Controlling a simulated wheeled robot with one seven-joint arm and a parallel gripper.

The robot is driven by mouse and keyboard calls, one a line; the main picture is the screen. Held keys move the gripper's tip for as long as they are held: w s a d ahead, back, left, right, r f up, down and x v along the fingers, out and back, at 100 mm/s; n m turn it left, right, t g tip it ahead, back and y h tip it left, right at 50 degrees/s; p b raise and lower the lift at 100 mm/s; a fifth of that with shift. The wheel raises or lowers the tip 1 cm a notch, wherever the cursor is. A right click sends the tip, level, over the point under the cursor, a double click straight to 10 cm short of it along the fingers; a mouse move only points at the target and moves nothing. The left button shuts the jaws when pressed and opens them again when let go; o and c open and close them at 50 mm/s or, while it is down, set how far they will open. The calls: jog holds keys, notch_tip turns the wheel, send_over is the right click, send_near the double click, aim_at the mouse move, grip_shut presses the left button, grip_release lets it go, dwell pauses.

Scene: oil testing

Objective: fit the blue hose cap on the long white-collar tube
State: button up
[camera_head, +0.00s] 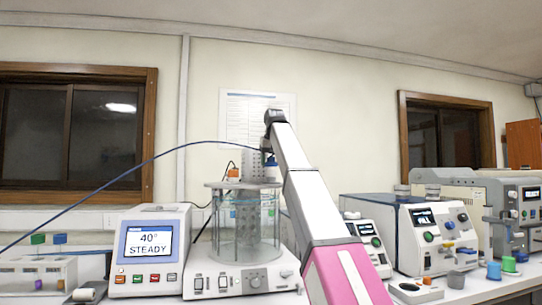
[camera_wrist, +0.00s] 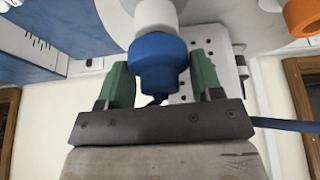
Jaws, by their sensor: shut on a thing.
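The blue hose cap (camera_wrist: 158,62) is between the green fingers of my gripper (camera_wrist: 160,85) in the wrist view, and the gripper is shut on it. A white collar (camera_wrist: 157,14) lies directly against the cap's far end; whether the cap is fully seated on it cannot be told. In the head view my gripper (camera_head: 268,158) is above the glass bath, with the cap small and partly hidden by my arm. The blue hose (camera_head: 110,182) runs from the gripper down to the left edge. The tube below the collar is hidden.
The glass bath (camera_head: 243,235) stands on a white base with a perforated metal column (camera_head: 252,212) inside. An orange part (camera_head: 233,173) stands at the bath's top left. The display unit (camera_head: 148,250) reads 40° STEADY. Other instruments (camera_head: 435,235) and small coloured caps stand at right.

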jog(key=shift+f, duration=0.65)
jog(key=shift+s+f, duration=0.1)
jog(key=shift+f, duration=0.45)
dwell(1.1)
jog(key=o, duration=0.6)
jog(key=v, duration=1.1)
jog(key=shift+r, duration=0.1)
dwell(0.4)
dwell(0.5)
